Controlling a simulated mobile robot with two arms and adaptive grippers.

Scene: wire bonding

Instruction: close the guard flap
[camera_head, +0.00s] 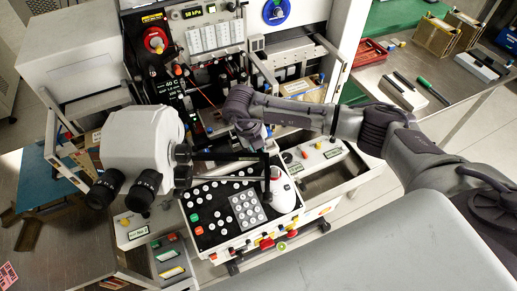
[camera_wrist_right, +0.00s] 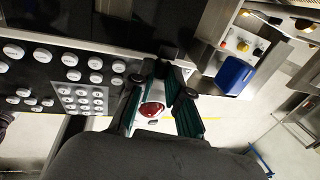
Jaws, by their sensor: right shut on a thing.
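The guard flap (camera_head: 229,156) looks like a dark frame above the key panel, beside the microscope head in the head view. Whether it is fully down I cannot tell. My right gripper (camera_head: 262,141) comes in from the right and points down at the frame's right end. In the right wrist view my right gripper (camera_wrist_right: 168,76) has its green-padded fingers close together on a dark bar, which seems to be part of the flap; the contact is partly hidden. My left gripper is not in view.
The key panel (camera_head: 211,222) with white keys lies below the flap. A white knob with a red top (camera_head: 281,190) stands close under my gripper. The microscope head (camera_head: 143,139) is to the left. A red tray (camera_head: 368,52) is on the back right bench.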

